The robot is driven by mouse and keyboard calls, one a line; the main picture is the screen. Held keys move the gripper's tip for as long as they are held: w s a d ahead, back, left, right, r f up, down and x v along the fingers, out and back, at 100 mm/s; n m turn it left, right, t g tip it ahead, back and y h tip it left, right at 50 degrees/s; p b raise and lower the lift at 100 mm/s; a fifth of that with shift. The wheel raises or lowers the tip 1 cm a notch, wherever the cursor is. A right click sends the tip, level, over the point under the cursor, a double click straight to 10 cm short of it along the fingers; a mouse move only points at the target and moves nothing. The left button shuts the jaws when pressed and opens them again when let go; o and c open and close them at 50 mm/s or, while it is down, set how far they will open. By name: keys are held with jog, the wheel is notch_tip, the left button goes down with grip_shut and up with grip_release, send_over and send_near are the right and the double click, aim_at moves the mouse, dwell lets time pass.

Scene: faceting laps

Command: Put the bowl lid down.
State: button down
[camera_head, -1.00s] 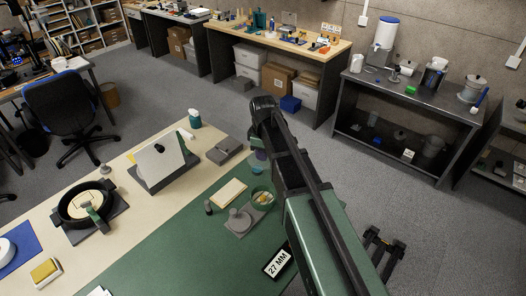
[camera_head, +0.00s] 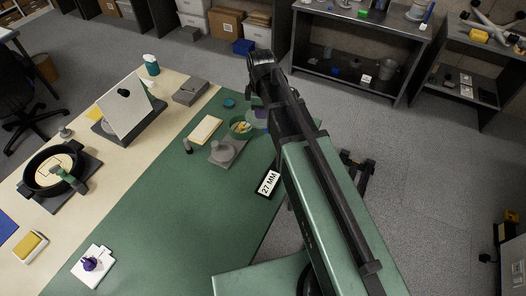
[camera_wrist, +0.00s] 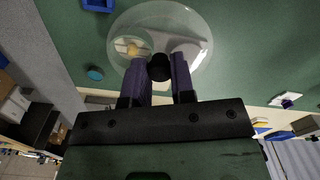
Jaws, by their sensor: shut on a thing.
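My gripper (camera_wrist: 160,75) has its purple fingers shut on the black knob (camera_wrist: 159,67) of the clear bowl lid (camera_wrist: 198,28) in the wrist view. The lid is see-through, with the green mat showing behind it. In the head view my gripper (camera_head: 261,111) hangs at the far right part of the green mat, and the lid (camera_head: 257,122) shows only faintly below it. A green bowl (camera_head: 240,128) with yellowish contents stands just left of the lid. The lid's exact height above the mat cannot be told.
A grey round-topped piece (camera_head: 223,150), a cream block (camera_head: 206,130), a dark bottle (camera_head: 188,146) and a teal disc (camera_head: 229,103) are near the bowl. A "27 MM" sign (camera_head: 268,183) stands by the mat's right edge.

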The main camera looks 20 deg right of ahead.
aim_at(262, 150)
notch_tip(262, 150, down, 18)
jog(key=b, duration=1.5)
jog(key=shift+r, duration=0.4)
jog(key=shift+f, duration=0.25)
jog(key=c, duration=1)
grip_release()
jog(key=shift+o, duration=0.2)
jog(key=shift+r, duration=0.1)
notch_tip(262, 150, up, 13)
jog(key=p, duration=1.2)
jog(key=shift+f, duration=0.2)
jog(key=s+m, duration=1.4)
jog(key=s, duration=0.1)
jog(key=shift+s+f, duration=0.2)
jog(key=shift+s, duration=0.05)
